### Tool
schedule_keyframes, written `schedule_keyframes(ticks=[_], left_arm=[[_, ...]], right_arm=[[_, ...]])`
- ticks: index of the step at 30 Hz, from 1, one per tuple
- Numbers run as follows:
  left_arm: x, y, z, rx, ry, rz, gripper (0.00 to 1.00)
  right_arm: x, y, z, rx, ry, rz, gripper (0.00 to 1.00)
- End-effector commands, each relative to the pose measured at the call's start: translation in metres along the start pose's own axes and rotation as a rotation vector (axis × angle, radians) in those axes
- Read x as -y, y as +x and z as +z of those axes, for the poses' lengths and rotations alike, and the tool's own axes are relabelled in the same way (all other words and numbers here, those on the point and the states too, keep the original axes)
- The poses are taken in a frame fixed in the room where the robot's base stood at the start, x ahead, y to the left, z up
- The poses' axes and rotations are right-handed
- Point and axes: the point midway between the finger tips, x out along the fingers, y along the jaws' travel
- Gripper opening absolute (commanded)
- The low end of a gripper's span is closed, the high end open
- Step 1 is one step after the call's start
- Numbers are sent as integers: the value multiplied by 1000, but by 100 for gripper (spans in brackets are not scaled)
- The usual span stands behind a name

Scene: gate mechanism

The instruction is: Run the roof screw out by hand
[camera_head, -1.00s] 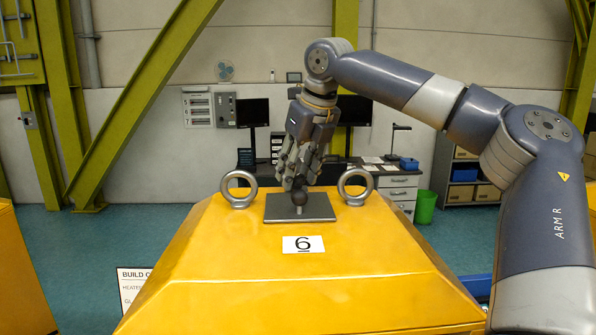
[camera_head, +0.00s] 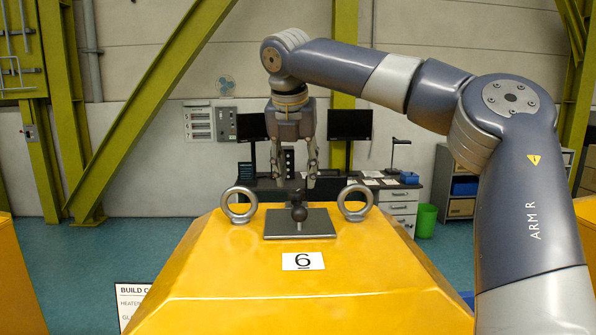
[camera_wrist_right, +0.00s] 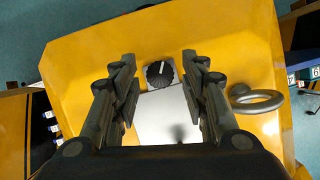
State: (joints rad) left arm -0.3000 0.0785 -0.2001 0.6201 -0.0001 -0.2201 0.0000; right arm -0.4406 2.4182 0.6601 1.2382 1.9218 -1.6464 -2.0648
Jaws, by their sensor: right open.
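My right gripper (camera_head: 294,172) hangs fingers down, open and empty, above the grey plate (camera_head: 272,225) on the yellow roof. A dark ball knob (camera_head: 299,213) stands on the plate, below the fingertips and apart from them. A small dark part (camera_head: 297,195) shows just behind the ball. In the right wrist view a black ribbed round knob (camera_wrist_right: 160,76) with a white line lies between the fingertips, at the plate's edge. A blurred dark spot (camera_wrist_right: 180,132) shows on the plate there; I cannot tell what it is. No separate screw thread is visible. My left gripper is out of view.
Two lifting eyes flank the plate, the left (camera_head: 239,206) and right (camera_head: 355,203). A label 6 (camera_head: 303,261) is on the roof front. A desk with monitors (camera_head: 349,124) and a green bin (camera_head: 426,221) stand behind.

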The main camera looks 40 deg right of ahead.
Motion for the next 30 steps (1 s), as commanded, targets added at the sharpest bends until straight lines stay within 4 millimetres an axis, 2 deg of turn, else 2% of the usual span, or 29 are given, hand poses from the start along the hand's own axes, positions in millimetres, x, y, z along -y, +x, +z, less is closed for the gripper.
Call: schedule_keyframes(ticks=[3, 6, 18, 28, 30], left_arm=[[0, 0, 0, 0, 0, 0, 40], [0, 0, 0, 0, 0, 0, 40], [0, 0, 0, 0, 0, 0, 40], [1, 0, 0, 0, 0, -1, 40], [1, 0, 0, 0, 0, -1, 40]], right_arm=[[-3, 0, 0, 1, 187, -81, 41], [-2, 1, 0, -1, 258, -107, 41], [-2, 29, -12, -3, 258, -107, 41], [-2, 33, -14, -2, 260, -105, 41], [-2, 33, -13, -2, 259, -105, 25]])
